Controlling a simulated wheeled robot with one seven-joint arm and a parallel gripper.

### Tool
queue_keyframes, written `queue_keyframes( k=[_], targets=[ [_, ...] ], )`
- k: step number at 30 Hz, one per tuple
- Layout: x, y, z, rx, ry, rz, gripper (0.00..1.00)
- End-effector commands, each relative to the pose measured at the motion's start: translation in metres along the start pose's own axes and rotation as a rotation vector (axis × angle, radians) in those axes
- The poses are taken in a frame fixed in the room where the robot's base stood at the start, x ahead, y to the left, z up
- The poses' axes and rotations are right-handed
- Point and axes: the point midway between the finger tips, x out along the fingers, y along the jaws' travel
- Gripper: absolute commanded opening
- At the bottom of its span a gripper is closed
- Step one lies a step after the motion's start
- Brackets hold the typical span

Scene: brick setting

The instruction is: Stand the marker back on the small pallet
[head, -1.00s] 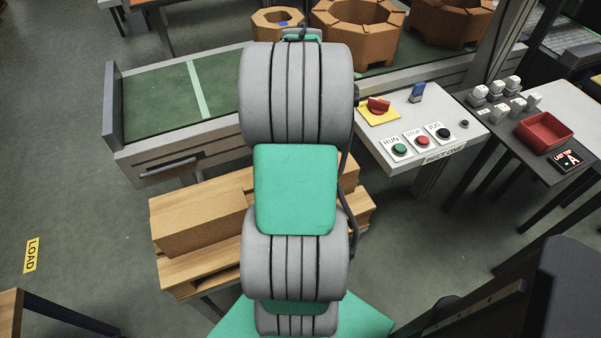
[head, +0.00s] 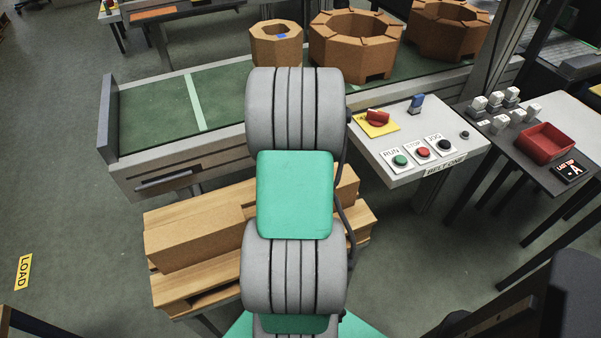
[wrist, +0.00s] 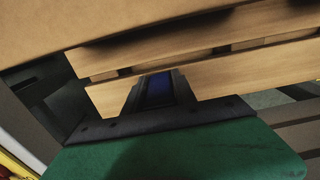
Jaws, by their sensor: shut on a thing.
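The small wooden pallet (head: 188,298) stands in front of the belt, partly behind my arm. Its pale slats also fill the upper part of the wrist view (wrist: 245,78). My gripper (wrist: 160,82) shows in the wrist view as dark fingers close against the slats. The fingers are shut on the marker, of which I make out only a dark blue strip (wrist: 159,90) between them. The rest of the marker is hidden, and I cannot tell whether it touches the pallet. In the head view my arm hides both gripper and marker.
Long cardboard blocks (head: 200,240) lie on the pallet and loom at the top of the wrist view (wrist: 150,22). Behind is the green belt (head: 155,115) with cardboard rings (head: 350,62). A button panel (head: 400,178) stands right of the pallet.

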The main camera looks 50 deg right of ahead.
Motion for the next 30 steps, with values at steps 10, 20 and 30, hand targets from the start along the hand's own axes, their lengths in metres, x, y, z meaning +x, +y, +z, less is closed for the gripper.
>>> queue_keyframes(
  k=[10,20,30],
  targets=[
    [0.002,0.0,0.0,0.0,-0.001,0.0,0.54],
    [-0.011,0.0,0.0,0.0,0.001,0.001,0.54],
    [-0.093,0.0,-0.001,0.0,0.003,0.001,0.54]
  ],
)
